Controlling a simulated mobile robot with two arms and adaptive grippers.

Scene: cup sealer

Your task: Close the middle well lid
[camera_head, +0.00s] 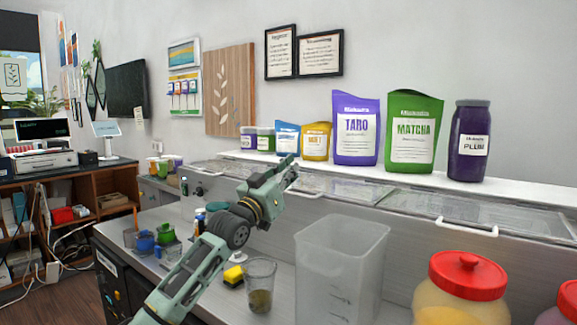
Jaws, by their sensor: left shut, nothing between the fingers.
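A row of wells with clear lids runs along the back of the steel counter. The middle well lid (345,187) is a clear panel just right of my left gripper (291,165). It looks low and nearly flat; I cannot tell whether it is fully shut. A light handle (302,193) shows at its front left, partly behind the gripper. My left gripper is shut and empty, over the front edge of the wells, and hides part of the lid area. I cannot tell if it touches the lid. My right gripper is out of view.
The right clear lid (445,204) has a white handle (467,228). Pouches and jars, including the taro pouch (356,145), stand on the shelf behind. A clear bin (340,265), a red-lidded jar (462,285) and a glass (260,283) stand in front.

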